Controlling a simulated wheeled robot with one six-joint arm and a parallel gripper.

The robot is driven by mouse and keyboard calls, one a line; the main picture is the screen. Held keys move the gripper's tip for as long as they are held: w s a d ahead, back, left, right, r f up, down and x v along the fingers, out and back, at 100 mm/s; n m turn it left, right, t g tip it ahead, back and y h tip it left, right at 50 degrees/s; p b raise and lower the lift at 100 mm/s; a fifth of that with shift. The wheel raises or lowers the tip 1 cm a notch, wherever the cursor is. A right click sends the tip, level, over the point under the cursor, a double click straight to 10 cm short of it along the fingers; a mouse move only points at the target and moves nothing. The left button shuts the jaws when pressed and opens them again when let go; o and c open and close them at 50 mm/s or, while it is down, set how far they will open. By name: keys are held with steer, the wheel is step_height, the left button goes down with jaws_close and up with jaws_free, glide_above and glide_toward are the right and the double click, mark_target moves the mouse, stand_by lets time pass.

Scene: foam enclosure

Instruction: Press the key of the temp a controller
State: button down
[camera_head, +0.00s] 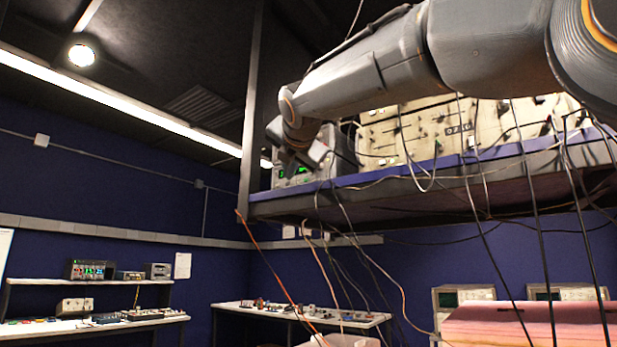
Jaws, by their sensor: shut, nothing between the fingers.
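A grey box-shaped instrument (342,142) with a small green display (281,174) stands at the left end of the raised shelf. It may be the temp a controller, but its label and keys are too small to read. My gripper (291,166) is shut and empty, pointing down in front of this instrument's face. My gripper and wrist hide much of that face. I cannot tell whether the fingertips touch it or any key.
The raised shelf (400,178) has a purple edge and many hanging cables. A pale panel with several fittings (440,128) stands right of the instrument. An upright post (250,110) is to the left. Benches with other instruments (90,270) stand below along the blue walls.

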mark_target(306, 180)
steer(key=shift+w+d+p, duration=1.15)
steer(key=shift+w+p, duration=0.05)
steer(key=shift+w, duration=0.25)
steer(key=shift+w+d+p, duration=0.15)
steer(key=shift+p, duration=0.2)
stand_by(0.9)
steer(key=shift+w+d+p, duration=0.1)
steer(key=shift+w+p, duration=0.1)
steer(key=shift+p, duration=0.1)
steer(key=shift+w+d+p, duration=0.2)
steer(key=shift+w+p, duration=0.05)
steer(key=shift+p, duration=0.15)
stand_by(0.8)
steer(key=shift+s+a+b, duration=0.35)
steer(key=shift+s+a, duration=0.1)
steer(key=shift+s, duration=0.15)
steer(key=shift+a, duration=0.1)
